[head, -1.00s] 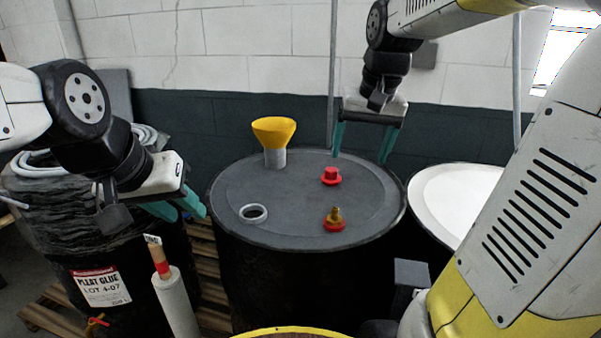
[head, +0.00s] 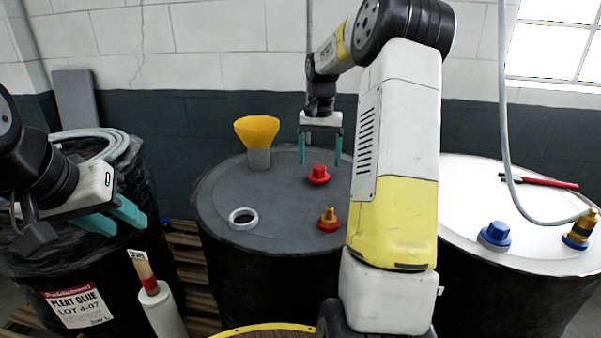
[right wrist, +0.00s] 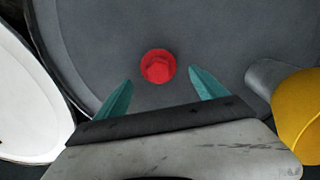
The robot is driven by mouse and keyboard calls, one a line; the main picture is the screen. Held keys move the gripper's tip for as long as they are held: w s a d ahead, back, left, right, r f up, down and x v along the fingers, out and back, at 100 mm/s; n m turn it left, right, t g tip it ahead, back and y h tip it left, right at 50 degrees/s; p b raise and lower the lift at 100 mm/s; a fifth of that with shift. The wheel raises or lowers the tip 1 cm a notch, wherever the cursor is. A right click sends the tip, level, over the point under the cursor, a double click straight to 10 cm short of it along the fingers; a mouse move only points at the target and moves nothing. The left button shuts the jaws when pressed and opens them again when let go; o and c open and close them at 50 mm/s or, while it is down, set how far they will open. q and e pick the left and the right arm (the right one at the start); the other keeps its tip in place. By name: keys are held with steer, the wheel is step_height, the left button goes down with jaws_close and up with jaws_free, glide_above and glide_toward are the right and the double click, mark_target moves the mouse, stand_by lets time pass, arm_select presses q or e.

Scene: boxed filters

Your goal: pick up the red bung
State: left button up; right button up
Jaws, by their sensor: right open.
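The red bung (head: 318,174) stands on the dark grey drum top, toward its back right. My right gripper (head: 320,162) is open and empty, with its teal fingers pointing down above and behind the bung in the head view. In the right wrist view the bung (right wrist: 158,67) lies beyond the fingertips, roughly centred between the two fingers (right wrist: 160,82), and nothing is between them. My left gripper (head: 128,220) is at the left over the black-wrapped drum, its teal fingers apart and empty.
The grey drum (head: 285,205) also bears a yellow funnel (head: 256,130) in a grey collar, a white ring (head: 243,219) and a brass fitting on a red base (head: 328,219). A white drum (head: 465,190) at right bears a blue bung (head: 495,235) and a hose (head: 512,170).

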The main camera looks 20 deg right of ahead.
mark_target(320, 166)
step_height(320, 166, down, 4)
steer(key=shift+s+r, duration=0.1)
steer(key=shift+r, duration=0.05)
steer(key=c, duration=1.4)
steer(key=shift+r, duration=0.15)
